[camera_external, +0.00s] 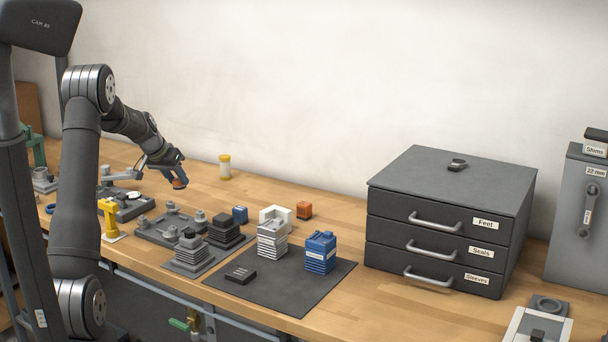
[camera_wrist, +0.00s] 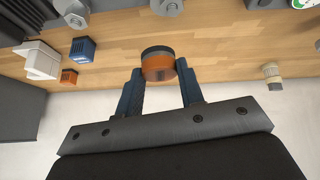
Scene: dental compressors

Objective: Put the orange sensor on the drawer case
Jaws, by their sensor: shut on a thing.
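The orange sensor, a short round piece with an orange body and a dark grey end (camera_wrist: 158,66), is between the fingertips of my gripper (camera_wrist: 160,78). My gripper (camera_external: 176,175) is shut on it and holds it above the back left of the bench, where the orange also shows in the external view (camera_external: 180,184). The drawer case (camera_external: 420,179) is dark grey, with three drawers labelled Feet, Seals and Sleeves, and stands well to the right of my gripper. A small dark piece (camera_external: 457,164) lies on its otherwise bare top.
A small orange block (camera_external: 304,210), a white block (camera_external: 276,214) and blue blocks (camera_external: 320,252) stand between my gripper and the drawer case. A dark mat (camera_external: 290,296) and grey fixtures (camera_external: 172,230) lie in front.

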